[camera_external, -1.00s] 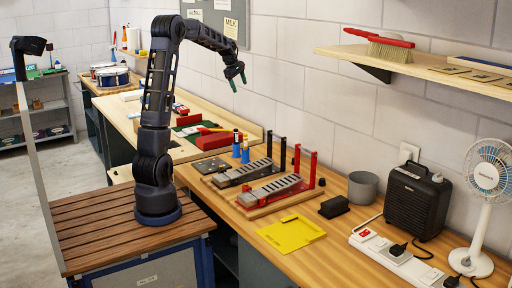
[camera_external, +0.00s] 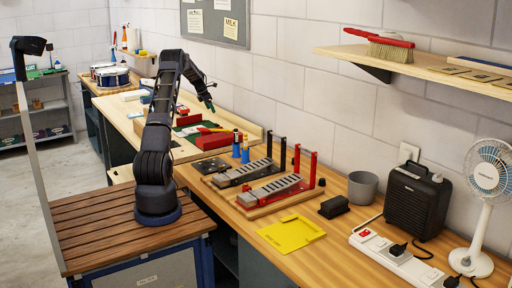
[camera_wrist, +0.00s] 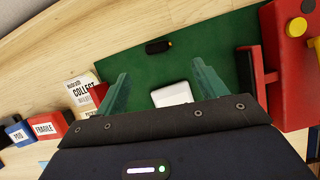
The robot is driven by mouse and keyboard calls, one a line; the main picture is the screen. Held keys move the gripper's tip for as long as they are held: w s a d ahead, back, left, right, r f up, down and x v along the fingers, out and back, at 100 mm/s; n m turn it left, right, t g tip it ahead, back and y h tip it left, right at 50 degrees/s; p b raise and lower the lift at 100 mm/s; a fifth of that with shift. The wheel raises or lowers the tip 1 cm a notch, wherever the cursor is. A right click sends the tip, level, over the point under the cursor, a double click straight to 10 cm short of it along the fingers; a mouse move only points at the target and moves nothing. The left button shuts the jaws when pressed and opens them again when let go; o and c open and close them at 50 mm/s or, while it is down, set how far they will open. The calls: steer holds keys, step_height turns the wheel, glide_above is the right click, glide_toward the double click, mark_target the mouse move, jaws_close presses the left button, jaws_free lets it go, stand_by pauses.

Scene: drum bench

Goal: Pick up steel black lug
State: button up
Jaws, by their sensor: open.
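A small black piece (camera_wrist: 158,46) with a lighter tip at its right end lies on a green mat (camera_wrist: 222,58); it looks like the steel black lug. It lies beyond my green fingertips, roughly centred between them in the wrist view. My gripper (camera_wrist: 160,74) is open and empty, with its fingers spread wide above the mat. In the external view my gripper (camera_external: 208,104) hangs over the back bench near the wall. I cannot make out the lug there.
A white block (camera_wrist: 172,95) lies on the mat below my fingers. A red fixture (camera_wrist: 288,70) with yellow knobs stands close on the right. Labelled boxes, one reading FRAGILE (camera_wrist: 50,125), stand at left. A black block (camera_external: 334,207) lies on the front bench.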

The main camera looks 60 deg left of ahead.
mark_target(216, 124)
steer(key=x, duration=0.7)
steer(key=a+x, duration=0.1)
steer(key=x, duration=0.3)
steer(key=shift+s+f, duration=0.15)
steer(key=shift+d, duration=0.1)
steer(key=c, duration=1.1)
